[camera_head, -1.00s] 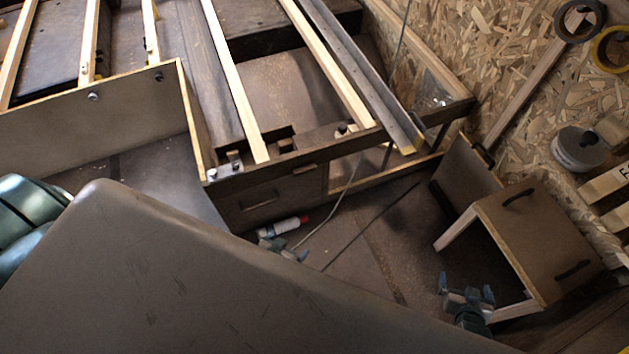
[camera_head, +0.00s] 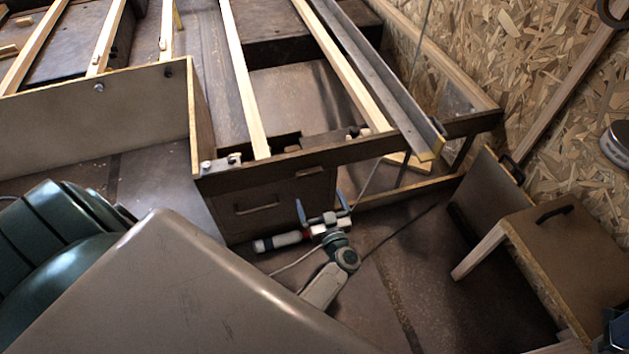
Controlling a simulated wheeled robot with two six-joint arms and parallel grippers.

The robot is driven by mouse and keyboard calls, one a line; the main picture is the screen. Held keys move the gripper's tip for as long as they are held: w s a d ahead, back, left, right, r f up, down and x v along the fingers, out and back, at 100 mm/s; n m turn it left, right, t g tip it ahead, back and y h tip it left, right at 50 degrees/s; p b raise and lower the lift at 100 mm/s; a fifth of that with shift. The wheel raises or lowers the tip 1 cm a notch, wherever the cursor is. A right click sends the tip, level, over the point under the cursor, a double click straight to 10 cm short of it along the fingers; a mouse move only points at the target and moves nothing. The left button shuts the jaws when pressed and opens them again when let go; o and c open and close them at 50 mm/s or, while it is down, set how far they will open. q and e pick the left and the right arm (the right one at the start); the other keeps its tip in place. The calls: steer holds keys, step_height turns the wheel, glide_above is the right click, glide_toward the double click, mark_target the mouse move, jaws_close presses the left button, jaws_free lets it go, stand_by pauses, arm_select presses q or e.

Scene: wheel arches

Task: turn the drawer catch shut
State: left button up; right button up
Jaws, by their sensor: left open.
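The drawer (camera_head: 272,208) is a dark brown front with a bar handle (camera_head: 257,209), set under the bed frame's front rail. It looks closed. A small light wooden piece (camera_head: 308,171), which looks like the catch, sits at the drawer's top edge near its right end. It appears to lie lengthwise along the rail; its exact turn is too small to tell. My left gripper (camera_head: 322,205) is open and empty, in front of the drawer's right end, below the catch and apart from it. A dark blue part, apparently of my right gripper (camera_head: 617,330), is cut off at the lower right edge.
A cable runs past there. Wooden slats and a metal rail (camera_head: 385,75) lie above.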

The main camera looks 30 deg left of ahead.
mark_target(310, 175)
arm_select(q)
steer(key=b+x, duration=0.2)
steer(key=x, duration=0.7)
steer(key=shift+w+a, duration=0.1)
steer(key=shift+w, duration=0.05)
steer(key=shift+c, duration=0.2)
steer(key=c, duration=1)
